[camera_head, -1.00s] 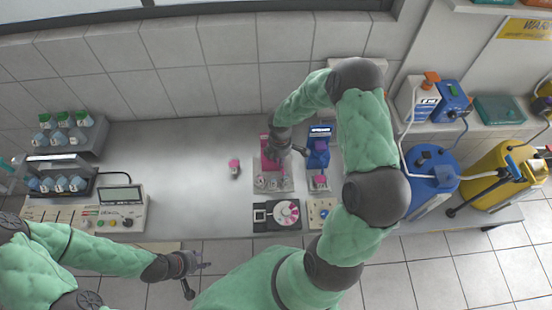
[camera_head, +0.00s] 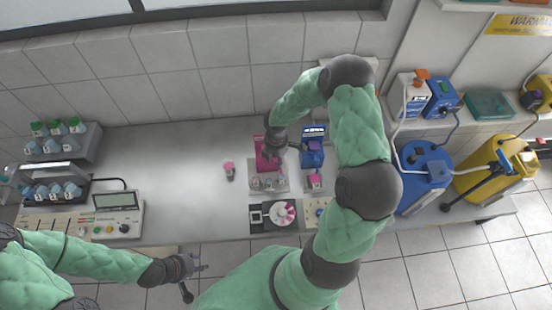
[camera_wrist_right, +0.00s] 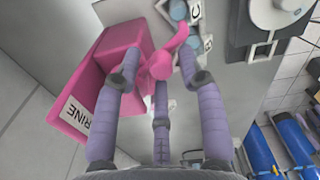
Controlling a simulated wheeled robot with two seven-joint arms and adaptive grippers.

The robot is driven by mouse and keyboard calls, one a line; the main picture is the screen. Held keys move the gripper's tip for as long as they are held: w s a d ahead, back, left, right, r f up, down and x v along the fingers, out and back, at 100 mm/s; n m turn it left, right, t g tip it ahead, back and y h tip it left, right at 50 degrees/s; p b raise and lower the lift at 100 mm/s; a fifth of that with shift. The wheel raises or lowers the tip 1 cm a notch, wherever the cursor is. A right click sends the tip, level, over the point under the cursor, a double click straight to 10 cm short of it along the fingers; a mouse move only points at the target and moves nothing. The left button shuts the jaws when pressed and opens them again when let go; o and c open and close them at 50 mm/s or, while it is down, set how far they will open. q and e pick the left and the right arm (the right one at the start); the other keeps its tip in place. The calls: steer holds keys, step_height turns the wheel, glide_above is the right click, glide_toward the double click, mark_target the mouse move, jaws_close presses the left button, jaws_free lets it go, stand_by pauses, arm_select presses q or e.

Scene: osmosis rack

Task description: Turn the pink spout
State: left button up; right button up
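The pink container (camera_head: 266,162) stands on a small stand at the middle of the bench in the head view. The right wrist view shows its pink body (camera_wrist_right: 95,85) with a label ending in "RINE", and the pink spout (camera_wrist_right: 160,66) on its side. My right gripper (camera_wrist_right: 160,72) has its fingers apart around the spout, with fingertips close on both sides; whether they touch it is unclear. In the head view my right gripper (camera_head: 275,150) partly covers the container. My left gripper (camera_head: 198,267) is open and empty, in front of the bench.
A blue dispenser (camera_head: 312,153) stands just right of the pink container. A small pink-capped jar (camera_head: 229,171) stands to its left. Bottle racks (camera_head: 85,150) are at the left; the bench between is clear.

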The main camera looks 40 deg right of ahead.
mark_target(276, 161)
steer(key=shift+r, duration=0.15)
step_height(276, 161, up, 12)
stand_by(0.7)
steer(key=shift+f, duration=0.2)
